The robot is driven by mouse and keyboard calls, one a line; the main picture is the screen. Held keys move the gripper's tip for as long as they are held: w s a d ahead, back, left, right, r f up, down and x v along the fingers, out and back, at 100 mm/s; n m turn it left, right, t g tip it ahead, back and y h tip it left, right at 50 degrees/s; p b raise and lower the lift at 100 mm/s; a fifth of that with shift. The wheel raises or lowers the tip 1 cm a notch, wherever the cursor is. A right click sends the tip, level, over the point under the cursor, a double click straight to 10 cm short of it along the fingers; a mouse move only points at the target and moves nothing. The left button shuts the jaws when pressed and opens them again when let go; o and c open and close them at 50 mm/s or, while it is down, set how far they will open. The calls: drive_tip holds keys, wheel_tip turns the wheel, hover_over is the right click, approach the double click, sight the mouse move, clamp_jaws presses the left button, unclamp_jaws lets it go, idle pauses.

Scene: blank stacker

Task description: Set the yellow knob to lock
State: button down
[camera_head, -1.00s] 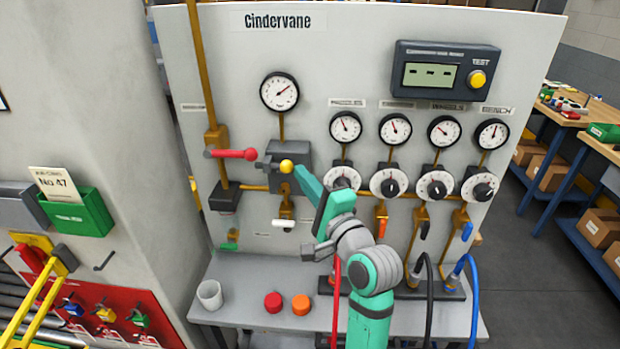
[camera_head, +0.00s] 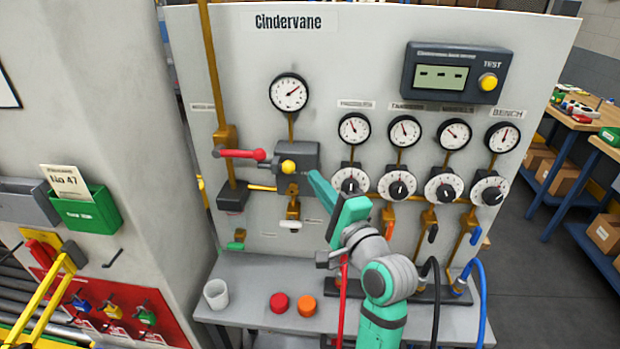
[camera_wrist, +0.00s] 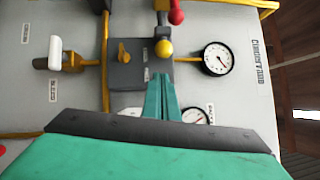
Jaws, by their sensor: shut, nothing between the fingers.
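The yellow ball-shaped knob (camera_head: 288,166) stands out from the front of a grey box (camera_head: 311,155) on the panel. It also shows in the wrist view (camera_wrist: 163,48), near the top middle. My gripper (camera_head: 312,176) is shut and empty, its green fingertips just right of and slightly below the knob in the head view. In the wrist view the shut fingertips (camera_wrist: 163,76) point at the grey box close to the knob, with a small gap in the picture. I cannot read any lock mark.
A red-handled lever (camera_head: 240,154) is left of the box. A white-handled valve (camera_head: 290,225) hangs below it. Several gauges and black-and-white dials lie to the right. A white cup (camera_head: 216,294), a red cap (camera_head: 280,303) and an orange cap (camera_head: 306,306) stand on the shelf.

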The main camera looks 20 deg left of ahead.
drive_tip(key=w+d+v, duration=0.1)
drive_tip(key=v, duration=1)
drive_tip(key=s+d+f+m+t+h, duration=0.1)
drive_tip(key=s+d+f+t+h, duration=0.3)
drive_tip(key=f, duration=0.9)
drive_tip(key=s+d+f+g+h, duration=0.15)
drive_tip(key=s+f+h, duration=0.5)
drive_tip(key=f, duration=0.75)
drive_tip(key=s+d+f+n+h, duration=0.1)
drive_tip(key=s+f+n+h, duration=0.15)
drive_tip(key=s, duration=0.45)
drive_tip(key=s+d+f+n+h, duration=0.1)
drive_tip(key=s+d+f+n, duration=0.1)
drive_tip(key=s+f, duration=0.35)
drive_tip(key=s+r+n, duration=0.2)
drive_tip(key=s+n, duration=0.5)
drive_tip(key=s, duration=0.7)
drive_tip(key=shift+s+a+r+g, duration=0.2)
drive_tip(key=shift+s+r+g, duration=0.15)
drive_tip(key=shift+g, duration=0.1)
